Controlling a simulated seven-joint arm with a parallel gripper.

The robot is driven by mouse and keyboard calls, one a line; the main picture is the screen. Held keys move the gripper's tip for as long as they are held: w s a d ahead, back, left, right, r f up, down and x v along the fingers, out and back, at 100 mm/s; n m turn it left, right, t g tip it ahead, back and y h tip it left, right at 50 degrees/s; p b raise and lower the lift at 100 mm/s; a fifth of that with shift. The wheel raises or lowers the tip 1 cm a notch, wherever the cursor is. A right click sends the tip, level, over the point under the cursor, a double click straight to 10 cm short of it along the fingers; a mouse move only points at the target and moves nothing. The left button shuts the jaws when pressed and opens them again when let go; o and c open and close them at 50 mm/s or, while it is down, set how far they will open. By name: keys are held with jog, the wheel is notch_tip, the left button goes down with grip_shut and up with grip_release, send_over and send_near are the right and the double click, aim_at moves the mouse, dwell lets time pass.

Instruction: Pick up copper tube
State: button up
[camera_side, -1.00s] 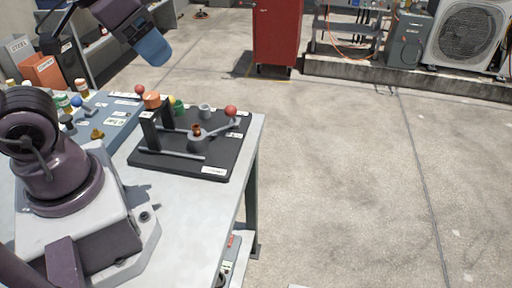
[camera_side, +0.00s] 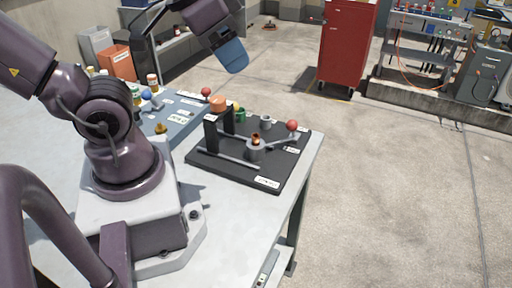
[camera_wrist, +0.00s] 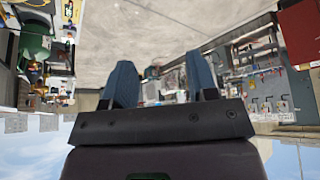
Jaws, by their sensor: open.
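A small copper-coloured piece (camera_side: 255,138), which looks like the copper tube, stands upright in a grey ring holder on a black fixture board (camera_side: 215,172). My gripper (camera_side: 236,62) is raised above and behind the board, apart from it, and holds nothing that I can see. In the wrist view its two blue fingers stand apart with an empty gap (camera_wrist: 160,78) between them. The copper piece cannot be made out in the wrist view.
The board also bears a black post with an orange cap (camera_side: 217,103), grey rods and a red-knobbed lever (camera_side: 292,126). A blue-grey tray (camera_side: 180,117) with small parts lies to its left. A red cabinet (camera_side: 346,45) stands on the floor beyond the table.

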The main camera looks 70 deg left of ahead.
jog(key=shift+c, duration=0.2)
jog(key=n+g+y, duration=0.5)
jog(key=n, duration=1.2)
send_near(256, 136)
jog(key=shift+h, duration=0.3)
jog(key=x, duration=0.9)
jog(key=shift+a+f, duration=0.15)
jog(key=shift+a, duration=0.25)
